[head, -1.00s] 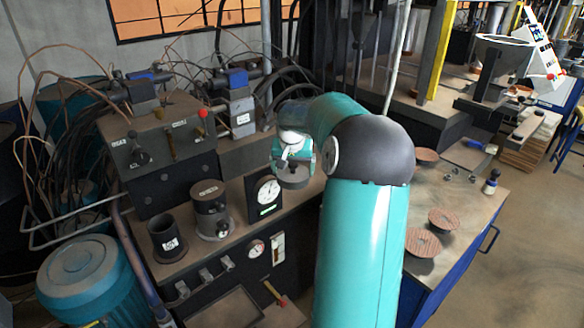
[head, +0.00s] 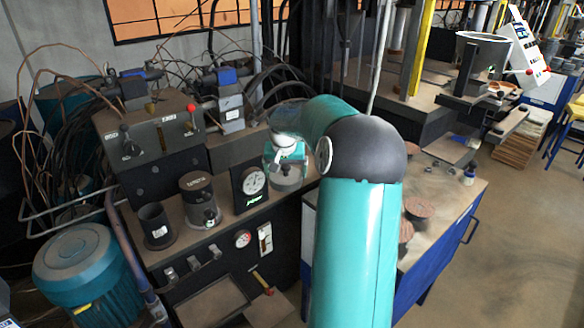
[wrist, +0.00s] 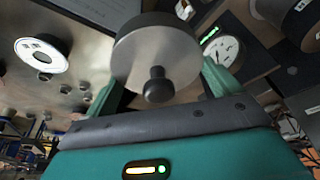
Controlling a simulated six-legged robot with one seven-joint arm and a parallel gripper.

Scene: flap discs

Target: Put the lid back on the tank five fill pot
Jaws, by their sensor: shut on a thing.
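My gripper (head: 287,172) is shut on a round grey lid (head: 287,184), held in the air right of the black-faced dial. In the wrist view the lid (wrist: 158,55) is a metal disc with a dark knob, between the teal fingers of my gripper (wrist: 163,85). A black open-topped pot (head: 155,226) with a white label stands on the bench, left of and apart from the lid. A second dark pot (head: 199,200) beside it has its top covered. The labels are too small to read, so I cannot tell which pot is tank five's.
The dial (head: 249,188) stands between the covered pot and my gripper. A control box (head: 152,137) with levers rises behind the pots. Flap discs (head: 418,208) lie on the right-hand table. A teal motor (head: 82,262) is at lower left.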

